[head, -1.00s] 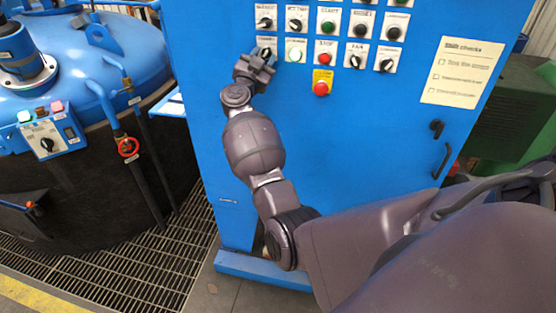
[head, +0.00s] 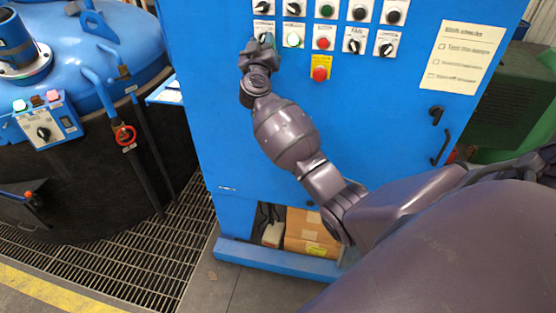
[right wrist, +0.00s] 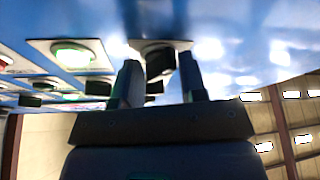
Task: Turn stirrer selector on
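The blue control panel (head: 225,120) carries rows of knobs and buttons. My right gripper (head: 262,42) is at the left end of the lowest row, in front of a selector on a white plate (head: 264,25). The gripper partly hides that plate, and I cannot read its label, so I cannot confirm it is the stirrer selector. In the right wrist view, the two fingers of the right gripper (right wrist: 160,78) are apart, one on each side of a black selector knob (right wrist: 158,60). Small gaps seem to show beside the knob; contact is not clear. My left gripper is not in view.
A lit white-green button (head: 293,40) sits just right of the gripper, then a red button (head: 323,43) and the FAN selector (head: 355,46). A red button on a yellow plate (head: 320,74) is below.

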